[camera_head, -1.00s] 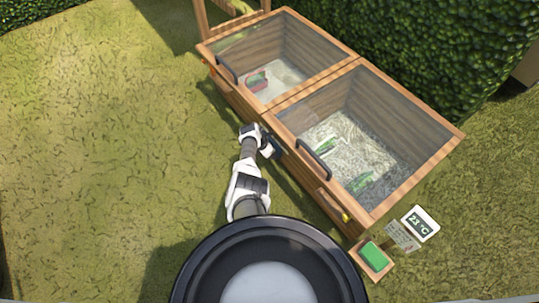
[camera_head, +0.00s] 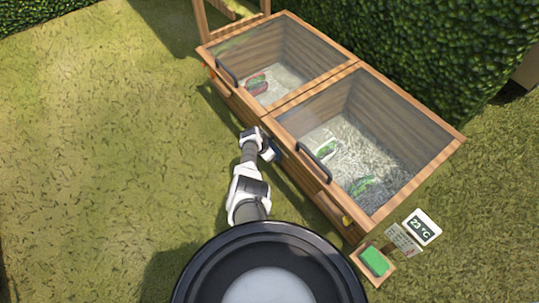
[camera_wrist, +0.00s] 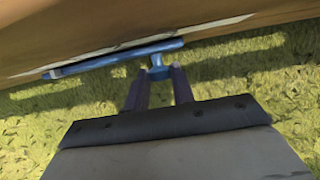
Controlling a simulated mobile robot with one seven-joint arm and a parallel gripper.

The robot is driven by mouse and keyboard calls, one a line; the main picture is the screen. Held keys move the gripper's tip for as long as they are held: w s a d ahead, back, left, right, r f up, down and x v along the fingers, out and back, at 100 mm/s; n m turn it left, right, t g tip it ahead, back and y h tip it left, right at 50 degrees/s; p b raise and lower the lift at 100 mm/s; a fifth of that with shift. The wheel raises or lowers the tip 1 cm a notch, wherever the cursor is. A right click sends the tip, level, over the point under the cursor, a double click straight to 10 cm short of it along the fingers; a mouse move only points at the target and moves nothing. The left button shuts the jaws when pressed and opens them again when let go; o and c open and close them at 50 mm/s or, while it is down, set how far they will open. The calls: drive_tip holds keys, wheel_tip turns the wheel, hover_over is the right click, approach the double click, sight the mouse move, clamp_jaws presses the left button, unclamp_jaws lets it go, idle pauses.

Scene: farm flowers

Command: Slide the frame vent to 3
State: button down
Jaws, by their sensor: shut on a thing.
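The vent slider is a blue bar (camera_wrist: 115,58) with a small blue knob (camera_wrist: 158,72), low on the front of the wooden cold frame (camera_head: 230,92). In the wrist view the bar runs slightly tilted along the wood's lower edge. My gripper (camera_wrist: 158,88) has its two dark fingers close on either side of the knob's stem and is shut on it. In the head view my gripper (camera_head: 267,152) is at the middle of the frame's front; a bit of blue shows there. No number marks can be read, so the vent's setting cannot be told.
The frame has two glass lids with dark handles (camera_head: 318,163). A display (camera_head: 422,227) reads 23 °C, near a small wooden tray with a green block (camera_head: 374,261). A hedge (camera_head: 420,40) stands behind. Grass to the left is free.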

drive_tip(key=shift+s+d+r+p, duration=0.15)
drive_tip(key=shift+s+p, duration=0.1)
drive_tip(key=shift+p, duration=0.1)
drive_tip(key=s+d+p, duration=0.2)
drive_tip(key=s+p, duration=0.1)
drive_tip(key=s+d+p, duration=0.2)
drive_tip(key=s+p, duration=0.1)
drive_tip(key=s+d+p, duration=0.2)
drive_tip(key=p, duration=0.1)
drive_tip(key=shift+s+d, duration=0.25)
drive_tip(key=shift+s, duration=0.15)
drive_tip(key=shift+s+d+f+p, duration=0.2)
drive_tip(key=shift+s+d+p, duration=0.1)
drive_tip(key=shift+s, duration=0.15)
drive_tip(key=c, duration=1.2)
unclamp_jaws()
drive_tip(key=shift+r, duration=0.1)
